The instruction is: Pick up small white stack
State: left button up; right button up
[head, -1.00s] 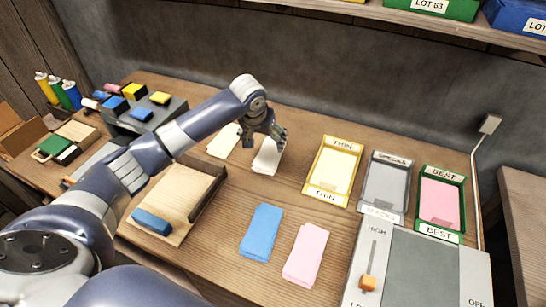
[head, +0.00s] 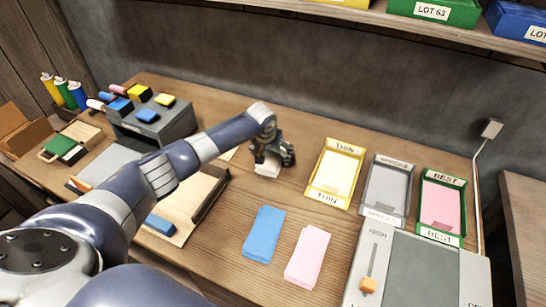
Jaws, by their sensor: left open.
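The small white stack (head: 267,168) lies on the wooden table, partly hidden under my left gripper. My left gripper (head: 270,160) is open and right over the stack, its fingers low around or just above the upper part. I cannot tell whether they touch it. Another pale stack (head: 229,154) lies to the left, mostly hidden behind my left arm. My right gripper is not in view.
A blue stack (head: 264,234) and a pink stack (head: 307,256) lie in front. Yellow THIN (head: 318,188), grey (head: 374,205) and green BEST (head: 429,226) trays stand at right. A slider panel (head: 415,270) is at front right. A wooden board (head: 205,205) lies left, partly under my arm.

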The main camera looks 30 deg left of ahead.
pick_arm(q)
jog(key=shift+w+f, duration=0.15)
jog(key=shift+f, duration=0.15)
jog(key=c, duration=1.2)
jog(key=shift+r, duration=0.15)
